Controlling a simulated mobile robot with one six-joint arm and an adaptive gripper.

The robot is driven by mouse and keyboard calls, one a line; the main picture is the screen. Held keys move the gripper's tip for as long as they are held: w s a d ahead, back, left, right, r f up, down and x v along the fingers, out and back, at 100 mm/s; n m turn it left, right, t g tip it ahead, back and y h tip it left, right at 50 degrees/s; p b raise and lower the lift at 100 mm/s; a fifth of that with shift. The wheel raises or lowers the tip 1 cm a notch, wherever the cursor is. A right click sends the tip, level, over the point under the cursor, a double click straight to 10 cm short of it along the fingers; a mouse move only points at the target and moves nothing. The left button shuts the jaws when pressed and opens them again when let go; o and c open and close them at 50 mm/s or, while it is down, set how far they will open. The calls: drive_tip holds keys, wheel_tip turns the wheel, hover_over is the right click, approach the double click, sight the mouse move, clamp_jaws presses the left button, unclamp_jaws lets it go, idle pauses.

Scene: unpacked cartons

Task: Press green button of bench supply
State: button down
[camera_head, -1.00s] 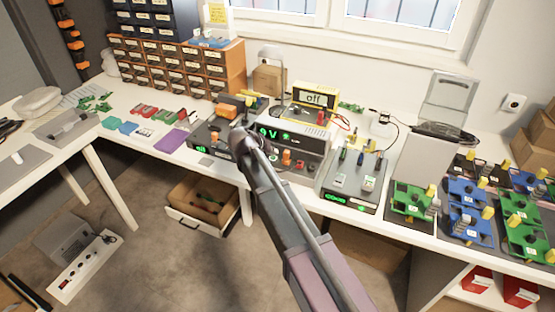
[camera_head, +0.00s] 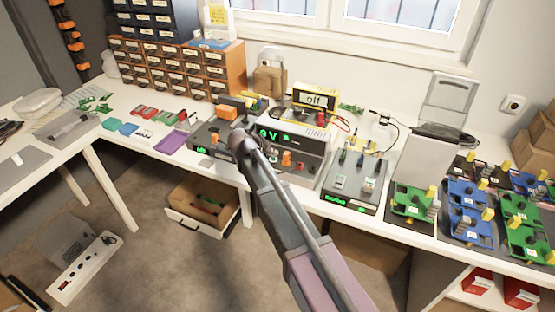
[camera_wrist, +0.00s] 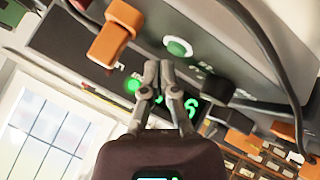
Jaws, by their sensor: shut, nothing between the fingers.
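The bench supply (camera_head: 308,141) stands on the long bench with a lit green readout on its dark front. My arm covers part of that front in the head view. In the wrist view its dark panel (camera_wrist: 80,45) is close and tilted. The round green button (camera_wrist: 178,47) with a pale rim shows there, just beyond my fingertips. My gripper (camera_wrist: 158,66) is shut and empty, its tips close to the button. I cannot tell whether they touch it. A glowing green spot (camera_wrist: 133,86) and lit green digits (camera_wrist: 191,108) are beside the fingers. My fingers are hidden in the head view.
In the wrist view an orange plug (camera_wrist: 116,32) and a dark cable (camera_wrist: 268,50) are near my fingers. A flat instrument (camera_head: 353,180) stands right of the supply, and another dark one (camera_head: 212,138) left. An open drawer (camera_head: 195,223) juts out below the bench.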

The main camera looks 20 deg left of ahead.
sight(273, 159)
drive_tip(key=shift+f, duration=0.25)
drive_tip(key=shift+f+b, duration=0.25)
drive_tip(key=shift+b, duration=0.25)
idle(0.5)
drive_tip(key=shift+r, duration=0.1)
drive_tip(key=shift+r+p, duration=0.45)
drive_tip(key=shift+p, duration=0.05)
drive_tip(key=shift+r, duration=0.1)
wheel_tip(273, 159, up, 6)
drive_tip(key=p, duration=0.6)
idle(0.4)
drive_tip(key=shift+w, duration=0.1)
idle(1.0)
